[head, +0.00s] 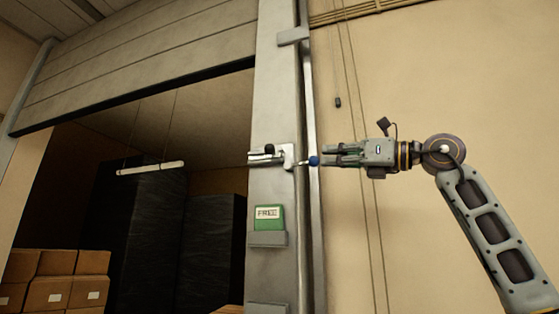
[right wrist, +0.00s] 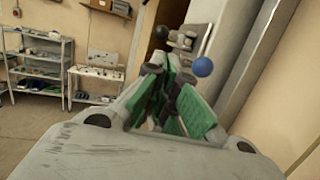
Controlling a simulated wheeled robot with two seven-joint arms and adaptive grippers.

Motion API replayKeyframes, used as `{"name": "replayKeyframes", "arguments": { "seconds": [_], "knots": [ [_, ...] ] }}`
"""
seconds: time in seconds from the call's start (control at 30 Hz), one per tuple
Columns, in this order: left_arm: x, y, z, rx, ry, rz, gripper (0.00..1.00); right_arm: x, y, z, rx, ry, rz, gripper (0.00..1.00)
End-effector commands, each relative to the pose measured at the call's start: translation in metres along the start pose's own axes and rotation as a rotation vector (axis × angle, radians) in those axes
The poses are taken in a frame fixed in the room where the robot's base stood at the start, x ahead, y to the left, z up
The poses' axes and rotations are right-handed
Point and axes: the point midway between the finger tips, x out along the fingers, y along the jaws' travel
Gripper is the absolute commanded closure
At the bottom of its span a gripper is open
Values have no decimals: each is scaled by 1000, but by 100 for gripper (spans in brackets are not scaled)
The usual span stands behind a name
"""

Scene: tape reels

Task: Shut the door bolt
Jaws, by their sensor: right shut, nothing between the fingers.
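The door bolt (head: 268,156) is a small metal slide bolt mounted on the grey door post (head: 272,100). Its handle ends in a blue ball knob (head: 314,161) that sticks out to the right of the post. My right gripper (head: 327,154) points left, shut and empty, with its fingertips right beside the blue knob. I cannot tell whether they touch it. In the right wrist view the blue knob (right wrist: 202,67) lies beyond the green-padded fingers and to their right, with the bolt (right wrist: 182,40) behind it. My left gripper is not in view.
A green box with a label (head: 268,217) sits in a holder on the post below the bolt. Left of the post is an open doorway with cardboard boxes (head: 57,262) inside. Cords hang on the wall at right. Shelves (right wrist: 42,62) stand far off in the right wrist view.

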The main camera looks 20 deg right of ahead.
Motion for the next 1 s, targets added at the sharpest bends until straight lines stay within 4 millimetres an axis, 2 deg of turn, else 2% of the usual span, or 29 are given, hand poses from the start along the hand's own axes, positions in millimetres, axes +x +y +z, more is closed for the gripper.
{"name": "replayKeyframes", "arguments": {
  "seconds": [0.13,0.43,0.67,0.83,1.0],
  "knots": [
    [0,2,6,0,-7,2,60,-1,-1,1,-2,2,-4,100],
    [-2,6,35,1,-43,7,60,0,0,0,-1,2,-2,100],
    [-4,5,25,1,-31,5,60,12,0,1,-1,2,-1,100],
    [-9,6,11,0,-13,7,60,30,0,1,0,2,0,100],
    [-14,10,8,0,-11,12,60,52,0,2,0,2,0,100]
  ]
}}
